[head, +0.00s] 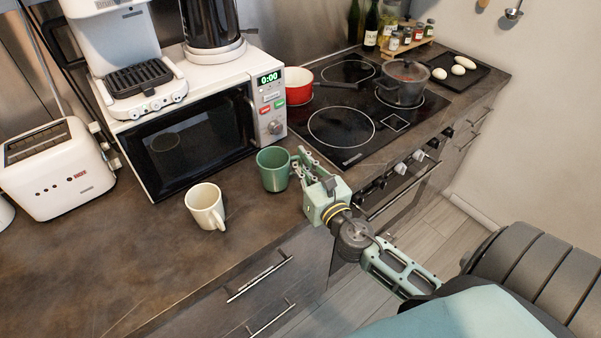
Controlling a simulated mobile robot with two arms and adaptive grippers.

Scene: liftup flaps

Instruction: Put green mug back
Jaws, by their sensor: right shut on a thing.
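The green mug (272,171) stands upright at the counter's right part, in front of the microwave's right end. My right gripper (298,168) is at the mug's right side, shut on it; the fingers partly cover that side, so the exact grip is hard to see. My left gripper does not show in the head view.
A cream mug (203,207) stands to the left of the green mug. Behind are the white microwave (272,110), with a coffee machine and kettle on top, and a toaster (58,168) at left. The cooktop (341,126) holds a red pot and a glass pot. The front-left counter is clear.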

